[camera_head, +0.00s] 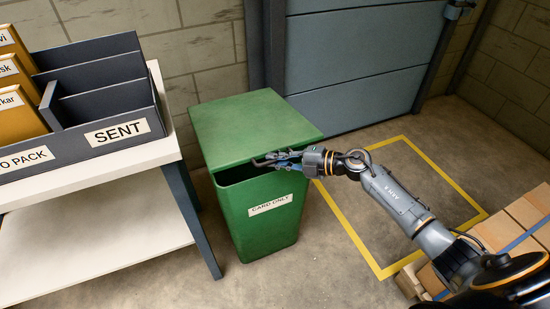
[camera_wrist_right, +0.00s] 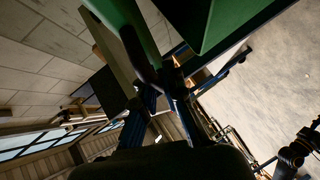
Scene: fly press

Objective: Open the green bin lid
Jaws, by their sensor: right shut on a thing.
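The green bin (camera_head: 240,230) stands on the floor right of the white table, with a "CARD ONLY" label (camera_head: 270,205) on its front. Its green lid (camera_head: 245,122) is tilted up a little, with a dark gap under its front edge. My left gripper is not in view.
A white table (camera_head: 110,165) with a "SENT" tray (camera_head: 85,145) stands close on the left. A blue-grey door (camera_head: 355,70) is behind the bin. A yellow floor marking (camera_head: 350,232) lies to the right, and cardboard boxes (camera_head: 500,230) are at the far right.

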